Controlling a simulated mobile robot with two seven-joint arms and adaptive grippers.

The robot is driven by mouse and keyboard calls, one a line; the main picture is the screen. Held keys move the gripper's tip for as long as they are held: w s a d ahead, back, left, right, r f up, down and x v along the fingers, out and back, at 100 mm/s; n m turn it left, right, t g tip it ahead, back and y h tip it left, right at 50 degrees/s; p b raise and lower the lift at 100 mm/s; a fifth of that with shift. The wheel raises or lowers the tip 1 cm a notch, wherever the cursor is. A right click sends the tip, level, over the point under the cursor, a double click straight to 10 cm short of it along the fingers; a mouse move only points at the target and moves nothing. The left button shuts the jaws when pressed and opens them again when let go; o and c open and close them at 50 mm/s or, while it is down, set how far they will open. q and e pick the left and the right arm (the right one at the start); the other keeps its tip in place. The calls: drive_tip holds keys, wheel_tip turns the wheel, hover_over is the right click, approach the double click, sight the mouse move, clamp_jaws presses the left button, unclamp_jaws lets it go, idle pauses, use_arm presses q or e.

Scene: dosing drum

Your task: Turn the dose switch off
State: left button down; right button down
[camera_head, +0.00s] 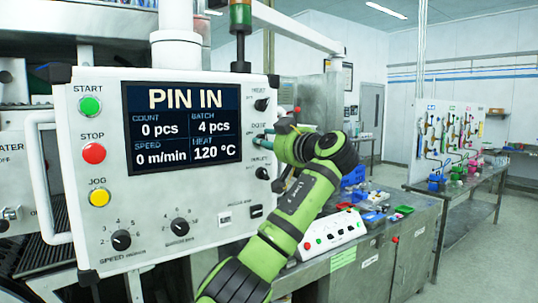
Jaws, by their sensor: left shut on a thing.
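The control panel (190,205) stands at the left and faces me. Its right column has three black switches, with the dose switch (258,138) in the middle under a small label. My left gripper (266,136) is at the panel's right edge, its fingertips shut on the dose switch. The fingers hide most of the switch, so I cannot tell which way it points. My green left arm comes up from the bottom middle of the view. My right gripper is not in view.
The upper switch (262,104) and the lower switch (262,173) sit close above and below. The display (183,127) reads PIN IN. A white button box (333,232) stands on a grey cabinet to the right. The floor (480,262) at the right is clear.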

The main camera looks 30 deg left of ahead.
use_arm(q)
drive_tip(key=shift+s+r+n+b, duration=0.1)
drive_tip(key=shift+n+b, duration=0.5)
drive_tip(key=shift+n, duration=2.3)
drive_tip(key=c, duration=1)
unclamp_jaws()
drive_tip(key=shift+a, duration=0.1)
drive_tip(key=shift+o, duration=0.2)
drive_tip(key=v, duration=1.2)
